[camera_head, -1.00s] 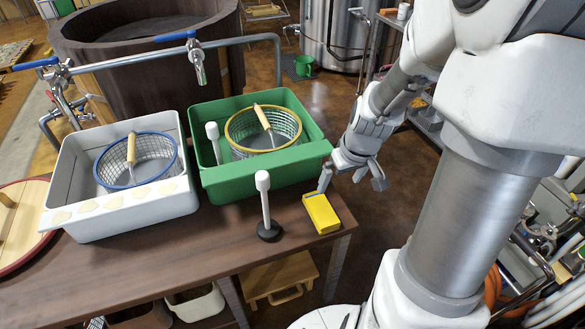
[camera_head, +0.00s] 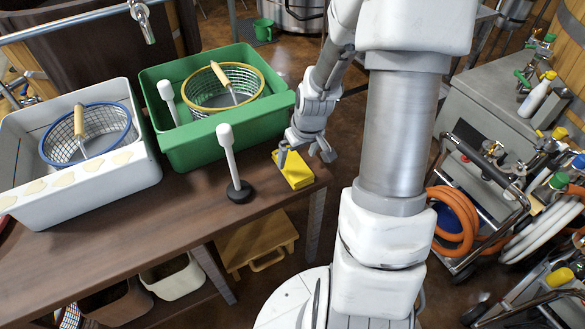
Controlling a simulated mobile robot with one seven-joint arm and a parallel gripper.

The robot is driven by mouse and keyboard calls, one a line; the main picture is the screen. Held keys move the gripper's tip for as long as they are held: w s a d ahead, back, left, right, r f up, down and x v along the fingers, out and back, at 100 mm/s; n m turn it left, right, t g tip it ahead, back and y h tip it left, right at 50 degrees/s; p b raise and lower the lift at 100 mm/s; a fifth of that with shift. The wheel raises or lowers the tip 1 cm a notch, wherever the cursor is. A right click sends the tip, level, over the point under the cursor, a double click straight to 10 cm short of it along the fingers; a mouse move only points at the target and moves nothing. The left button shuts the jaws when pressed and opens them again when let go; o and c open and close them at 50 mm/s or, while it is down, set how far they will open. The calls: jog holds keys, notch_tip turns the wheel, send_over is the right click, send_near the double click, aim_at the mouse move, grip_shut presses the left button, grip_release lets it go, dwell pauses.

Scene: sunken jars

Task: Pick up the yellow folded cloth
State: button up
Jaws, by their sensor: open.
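The yellow folded cloth (camera_head: 294,172) lies on the brown table near its right end, to the right of the white plunger-like tool with the black base (camera_head: 232,165). It looks like a small flat yellow block. My gripper (camera_head: 307,157) is open, with its two fingers pointing down.
A green tub (camera_head: 205,147) with a yellow-rimmed wire basket (camera_head: 224,88) stands just behind. A white tub (camera_head: 102,177) with a blue-rimmed basket (camera_head: 87,136) stands left. The brown table (camera_head: 150,235) is bare in front. A hose cart (camera_head: 480,200) stands at right.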

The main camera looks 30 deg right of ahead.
aim_at(293, 163)
jog(key=b+x, duration=0.1)
jog(key=x, duration=0.3)
jog(key=shift+w+a+b, duration=0.1)
jog(key=shift+w+b, duration=0.25)
jog(key=shift+w, duration=0.05)
jog(key=shift+c, duration=0.2)
jog(key=c, duration=1.2)
